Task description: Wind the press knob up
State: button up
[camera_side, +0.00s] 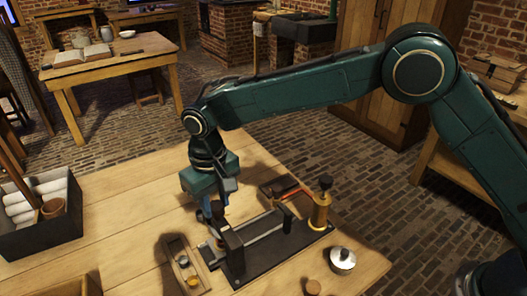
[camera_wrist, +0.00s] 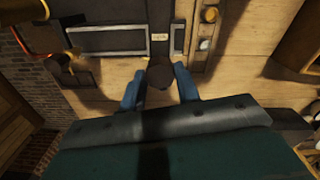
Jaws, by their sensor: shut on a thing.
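The press (camera_side: 262,240) stands on the wooden table, with a dark base, a pale metal bar and a dark upright at its near left end. Its dark round press knob (camera_wrist: 160,76) sits between the two blue fingers of my gripper (camera_wrist: 159,88) in the wrist view. My gripper is shut on the knob. In the side view my gripper (camera_side: 213,212) points down at the left end of the press, and its fingers partly hide the knob. The press also shows across the top of the wrist view (camera_wrist: 105,40).
A brass cylinder with a black top (camera_side: 320,208) stands at the press's right end. A small wooden tray (camera_side: 178,245) holds little round parts. A dark box of white rolls (camera_side: 45,238) is at left. The table between box and tray is clear.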

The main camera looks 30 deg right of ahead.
aim_at(216, 205)
jog(key=n, duration=0.4)
jog(key=shift+r+n, duration=0.1)
jog(key=shift+n, duration=0.3)
jog(key=n, duration=0.4)
jog(key=o, duration=1)
notch_tip(216, 205, up, 14)
jog(key=shift+f, duration=0.1)
dwell(0.3)
dwell(0.4)
